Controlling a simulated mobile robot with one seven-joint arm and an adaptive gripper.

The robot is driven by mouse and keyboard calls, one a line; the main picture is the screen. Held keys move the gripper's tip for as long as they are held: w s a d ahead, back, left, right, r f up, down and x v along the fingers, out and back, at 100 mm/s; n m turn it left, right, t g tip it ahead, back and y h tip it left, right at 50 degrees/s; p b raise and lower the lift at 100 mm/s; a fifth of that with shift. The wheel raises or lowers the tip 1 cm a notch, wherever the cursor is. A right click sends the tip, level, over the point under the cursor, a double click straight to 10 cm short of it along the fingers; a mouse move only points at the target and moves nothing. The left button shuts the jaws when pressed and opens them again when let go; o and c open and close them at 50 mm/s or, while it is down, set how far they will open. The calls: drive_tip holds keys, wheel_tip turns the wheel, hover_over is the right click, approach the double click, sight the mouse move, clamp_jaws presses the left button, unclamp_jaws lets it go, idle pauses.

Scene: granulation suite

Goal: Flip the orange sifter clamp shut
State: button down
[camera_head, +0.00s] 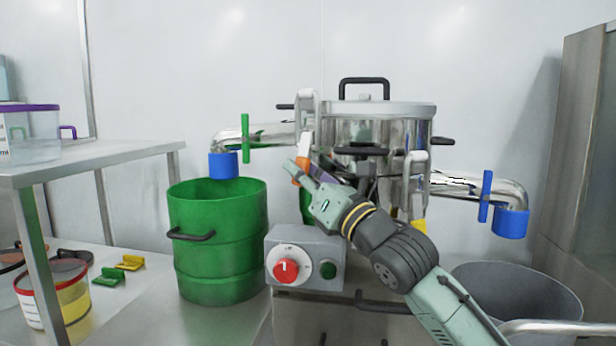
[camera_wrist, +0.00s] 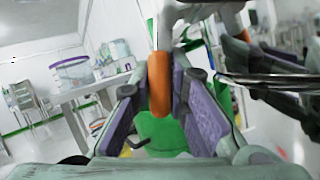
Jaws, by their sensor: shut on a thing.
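The steel sifter (camera_head: 380,140) stands at the centre of the head view with a lid and black handles. The orange clamp (camera_head: 301,170) hangs at its left side, below a pale metal bracket. My gripper (camera_head: 298,170) reaches up to it from the lower right. In the wrist view the orange clamp handle (camera_wrist: 160,84) stands nearly upright between the purple finger pads of my gripper (camera_wrist: 158,100). The pads are closed on it. The clamp's upper end runs up towards a metal part at the top of the wrist view, where the join is hard to make out.
A green drum (camera_head: 218,240) stands left under a blue-ended outlet (camera_head: 223,165). A control box (camera_head: 305,258) with a red knob sits below my gripper. A grey bin (camera_head: 515,290) stands right under another blue outlet (camera_head: 510,222). A steel table (camera_head: 90,158) is at the left.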

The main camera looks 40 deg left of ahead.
drive_tip(key=shift+w+n+g, duration=0.1)
drive_tip(key=shift+n+g, duration=0.2)
drive_tip(key=shift+n, duration=0.3)
drive_tip(key=c, duration=1.6)
unclamp_jaws()
drive_tip(key=shift+o, duration=0.2)
drive_tip(key=v, duration=1.2)
drive_tip(key=shift+f, duration=0.2)
